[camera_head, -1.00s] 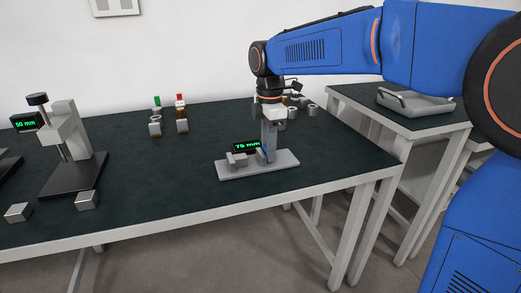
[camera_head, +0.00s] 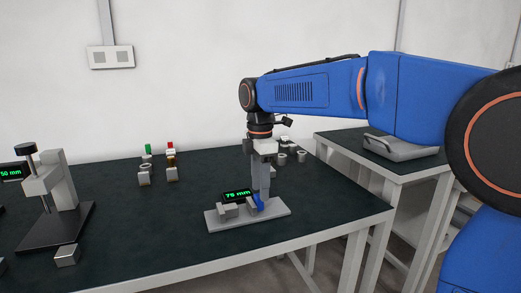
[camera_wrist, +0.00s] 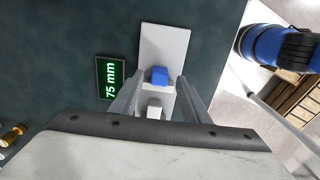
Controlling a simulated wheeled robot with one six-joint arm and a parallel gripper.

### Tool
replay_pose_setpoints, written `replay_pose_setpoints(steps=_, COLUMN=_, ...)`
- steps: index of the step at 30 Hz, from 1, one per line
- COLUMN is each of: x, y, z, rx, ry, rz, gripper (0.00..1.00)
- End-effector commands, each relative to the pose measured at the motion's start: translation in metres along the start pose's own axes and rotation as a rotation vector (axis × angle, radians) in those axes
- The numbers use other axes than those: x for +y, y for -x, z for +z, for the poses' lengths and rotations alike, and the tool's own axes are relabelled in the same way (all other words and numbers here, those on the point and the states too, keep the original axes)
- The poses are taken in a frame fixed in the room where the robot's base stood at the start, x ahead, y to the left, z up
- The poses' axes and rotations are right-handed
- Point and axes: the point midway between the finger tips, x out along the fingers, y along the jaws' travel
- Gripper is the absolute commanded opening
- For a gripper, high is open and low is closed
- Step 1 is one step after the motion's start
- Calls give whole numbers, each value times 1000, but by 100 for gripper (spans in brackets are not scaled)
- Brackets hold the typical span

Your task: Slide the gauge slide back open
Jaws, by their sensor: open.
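The gauge has a light grey base plate (camera_head: 222,222) on the dark bench, and its plate also shows in the wrist view (camera_wrist: 165,42). Its green-lit display (camera_head: 238,195) reads 75 mm in the wrist view (camera_wrist: 110,78). The slide carries a blue part (camera_head: 258,203), seen in the wrist view (camera_wrist: 159,75) close to the fingertips. A pale block (camera_wrist: 154,111) lies nearer the wrist camera. My gripper (camera_head: 261,196) points down over the right part of the gauge. In the wrist view its fingers (camera_wrist: 160,80) are apart, one each side of the blue part; contact cannot be told.
A second gauge on a black base (camera_head: 57,228) stands at the left, with a metal block (camera_head: 67,254) beside it. Small blocks and red and green-topped parts (camera_head: 171,172) stand at the back. A grey tray (camera_head: 400,148) lies on the right table.

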Motion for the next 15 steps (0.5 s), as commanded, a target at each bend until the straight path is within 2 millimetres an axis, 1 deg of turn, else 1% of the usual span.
replay_pose_setpoints(steps=1, x=1, y=11, z=0, rx=1, ry=0, rz=4, gripper=42)
replay_pose_setpoints(steps=3, x=1, y=25, z=0, rx=0, ry=0, rz=3, gripper=42)
replay_pose_setpoints(steps=15, x=1, y=102, z=1, rx=0, ry=-1, rz=3, gripper=42)
